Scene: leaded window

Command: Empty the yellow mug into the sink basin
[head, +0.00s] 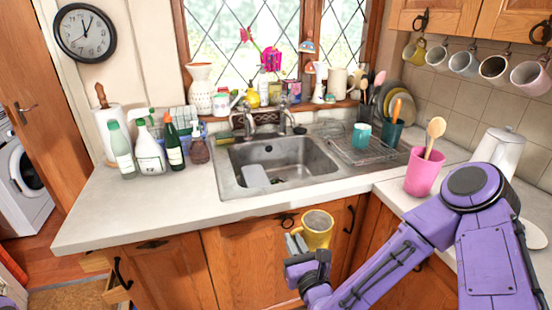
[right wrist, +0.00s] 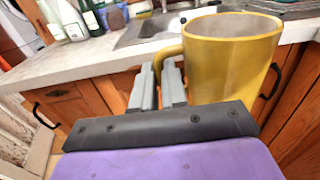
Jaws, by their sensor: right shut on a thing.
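The yellow mug (head: 317,236) is upright in my right gripper (head: 296,243), in front of the counter's front edge. In the right wrist view, the gripper's fingers (right wrist: 171,88) are shut on the handle of the mug (right wrist: 230,65), at its left side. The mug's open top faces up, with a greyish-brown inside; I cannot tell how full it is. The sink basin (head: 300,158) is set in the counter behind the mug, and the mug is outside it. A grey block-like item lies in the basin. My left gripper is not in view.
A faucet (head: 268,120) stands behind the basin. Bottles (head: 150,155) stand left of it, and a dish rack (head: 362,150) with a teal cup stands right. A pink cup (head: 424,172) with a wooden spoon is near my right arm. The left counter front (head: 130,205) is clear.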

